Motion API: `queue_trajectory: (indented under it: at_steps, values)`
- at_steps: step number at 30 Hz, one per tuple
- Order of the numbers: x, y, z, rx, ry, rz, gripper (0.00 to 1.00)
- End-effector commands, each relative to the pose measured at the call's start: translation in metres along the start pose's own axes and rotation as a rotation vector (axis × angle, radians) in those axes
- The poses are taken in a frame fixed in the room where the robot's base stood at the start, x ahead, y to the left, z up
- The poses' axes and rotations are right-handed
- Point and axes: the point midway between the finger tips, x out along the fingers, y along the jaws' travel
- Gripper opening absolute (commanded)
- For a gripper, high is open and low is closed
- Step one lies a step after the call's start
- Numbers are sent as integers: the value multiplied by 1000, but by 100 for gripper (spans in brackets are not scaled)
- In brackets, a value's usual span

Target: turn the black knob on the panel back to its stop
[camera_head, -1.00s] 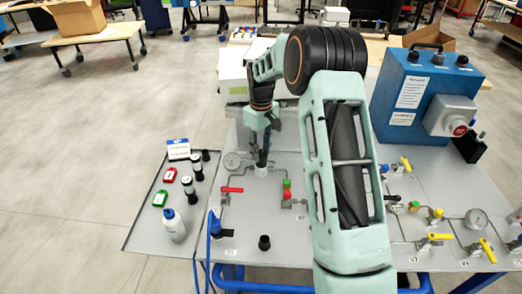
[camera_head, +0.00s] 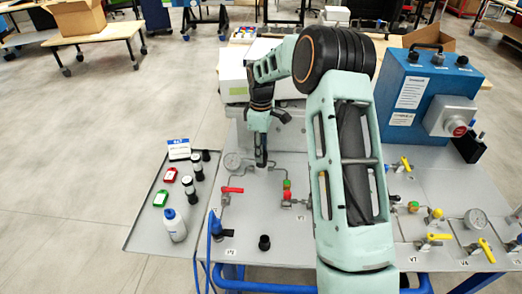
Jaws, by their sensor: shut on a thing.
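My gripper (camera_head: 261,162) points straight down at the back of the grey panel (camera_head: 285,225). Its fingers are shut on the black knob, which they hide almost wholly at this size. A small pale base shows on the panel just below the fingertips. I cannot read the knob's angle or its stop. My arm reaches over the panel from the front right.
A black cap (camera_head: 264,242) stands in front. The blue box (camera_head: 415,95) is at right.

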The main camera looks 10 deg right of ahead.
Motion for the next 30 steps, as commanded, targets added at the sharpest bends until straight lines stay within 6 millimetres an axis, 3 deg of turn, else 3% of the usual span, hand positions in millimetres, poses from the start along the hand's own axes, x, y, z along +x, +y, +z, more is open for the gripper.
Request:
queue_trajectory:
  at_steps: [9, 10, 14, 23, 30]
  values:
    - [1, -1, 1, -3, -2, -2, 5]
    - [1, -1, 1, -3, -2, -2, 32]
    - [1, 0, 1, -3, -2, -1, 46]
    - [-1, 0, 0, -2, -1, 0, 47]
    - [-32, 1, 0, -2, 0, 4, 47]
